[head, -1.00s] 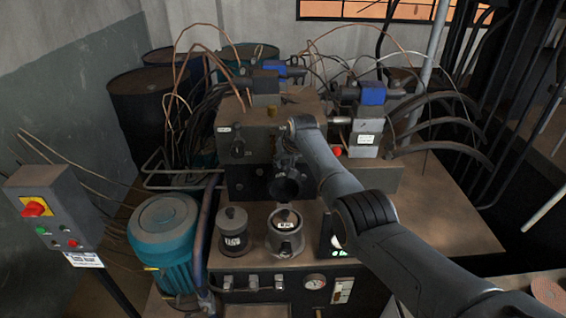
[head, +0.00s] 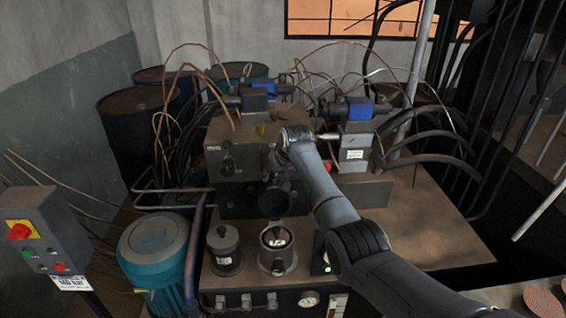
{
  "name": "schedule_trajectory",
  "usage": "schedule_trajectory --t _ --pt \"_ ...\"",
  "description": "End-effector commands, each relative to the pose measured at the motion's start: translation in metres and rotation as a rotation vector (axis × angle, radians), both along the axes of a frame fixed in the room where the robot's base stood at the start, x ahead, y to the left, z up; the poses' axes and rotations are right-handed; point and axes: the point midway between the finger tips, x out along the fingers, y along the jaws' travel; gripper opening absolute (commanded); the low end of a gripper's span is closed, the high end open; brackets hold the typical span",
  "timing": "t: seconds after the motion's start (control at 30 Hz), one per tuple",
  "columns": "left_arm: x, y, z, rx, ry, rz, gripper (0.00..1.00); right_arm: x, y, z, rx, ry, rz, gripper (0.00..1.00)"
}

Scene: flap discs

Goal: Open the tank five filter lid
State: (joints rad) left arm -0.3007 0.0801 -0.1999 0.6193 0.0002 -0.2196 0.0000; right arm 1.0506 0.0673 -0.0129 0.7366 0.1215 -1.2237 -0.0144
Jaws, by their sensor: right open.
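Two round filter canisters stand on the front of the machine. The left one (head: 223,256) has a dark lid (head: 222,237). The right one (head: 277,260) is grey metal with a round top (head: 277,237) bearing a small white label. The label text is too small to read, so I cannot tell which is tank five. My right gripper (head: 274,207) is dark, open and empty. It points down and appears just behind and above the right canister in the picture. My left gripper is out of view.
A teal motor (head: 152,252) stands left of the canisters. A control box (head: 38,240) with a red switch is at the far left. The valve block (head: 228,150), hoses and copper pipes crowd the back. The tabletop at right (head: 430,215) is mostly clear.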

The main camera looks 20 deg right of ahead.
Motion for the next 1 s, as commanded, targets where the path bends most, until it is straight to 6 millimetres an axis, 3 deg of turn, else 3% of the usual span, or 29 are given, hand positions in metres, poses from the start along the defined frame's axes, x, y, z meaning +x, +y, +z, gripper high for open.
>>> schedule_trajectory --t 0.5,0.93,1.0 --pt "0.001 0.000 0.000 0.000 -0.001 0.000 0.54 -0.045 -0.006 0.073 0.000 -0.006 -0.003 0.52" --pt "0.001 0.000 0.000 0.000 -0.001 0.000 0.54 -0.051 -0.007 0.082 0.000 -0.004 -0.002 0.52" --pt "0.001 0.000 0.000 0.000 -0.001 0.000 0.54 -0.050 -0.008 0.083 0.000 -0.006 -0.005 0.37"
